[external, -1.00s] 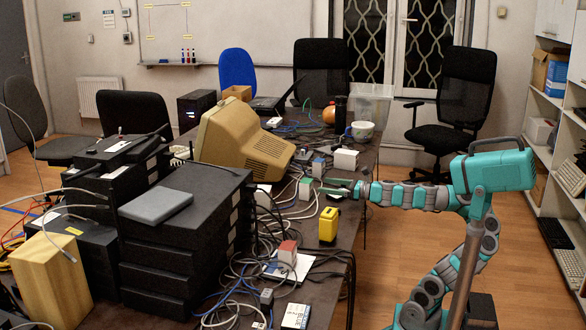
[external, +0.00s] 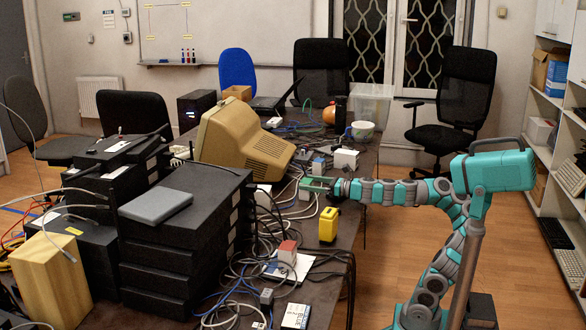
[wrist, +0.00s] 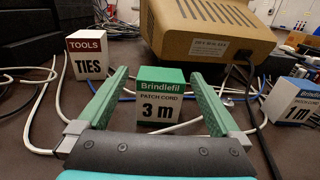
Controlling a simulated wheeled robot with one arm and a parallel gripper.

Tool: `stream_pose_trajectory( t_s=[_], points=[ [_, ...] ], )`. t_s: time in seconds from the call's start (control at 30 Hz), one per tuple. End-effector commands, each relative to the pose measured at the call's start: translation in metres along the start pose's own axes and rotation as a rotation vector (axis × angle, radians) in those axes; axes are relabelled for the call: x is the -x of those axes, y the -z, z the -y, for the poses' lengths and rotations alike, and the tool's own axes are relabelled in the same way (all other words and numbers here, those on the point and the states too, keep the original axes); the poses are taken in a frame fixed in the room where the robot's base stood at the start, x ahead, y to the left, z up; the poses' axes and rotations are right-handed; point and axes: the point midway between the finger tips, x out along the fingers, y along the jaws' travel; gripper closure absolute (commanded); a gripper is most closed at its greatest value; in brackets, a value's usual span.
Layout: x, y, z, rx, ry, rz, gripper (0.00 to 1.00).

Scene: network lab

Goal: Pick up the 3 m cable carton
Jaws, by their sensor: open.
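The 3 m cable carton (wrist: 160,112) stands upright on the table in the wrist view, with a green top and a white "3 m" label. My gripper (wrist: 158,78) is open, one green finger on each side of the carton's sides in that picture. The carton appears between or just past the fingertips; I cannot tell the exact depth or any contact. In the external view, my gripper (external: 328,187) is low over the table, and the carton (external: 304,191) is partly hidden beside its fingers.
A red-topped TIES carton (wrist: 86,60) stands to the left and a blue-topped 1 m carton (wrist: 292,104) to the right. A beige monitor (wrist: 205,32) is behind. Loose cables lie around the carton. A yellow device (external: 328,225) stands near the table edge.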

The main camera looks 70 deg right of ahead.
Motion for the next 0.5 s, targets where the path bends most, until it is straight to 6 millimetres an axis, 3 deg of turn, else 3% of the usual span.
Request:
stream_pose_trajectory(
  t_s=[0.3, 0.5],
  points=[
    [-0.037, 0.004, 0.0, 0.0, 0.0, -0.002, 0.0],
    [-0.047, 0.002, 0.001, 0.001, 0.002, 0.0, 0.0]
  ],
)
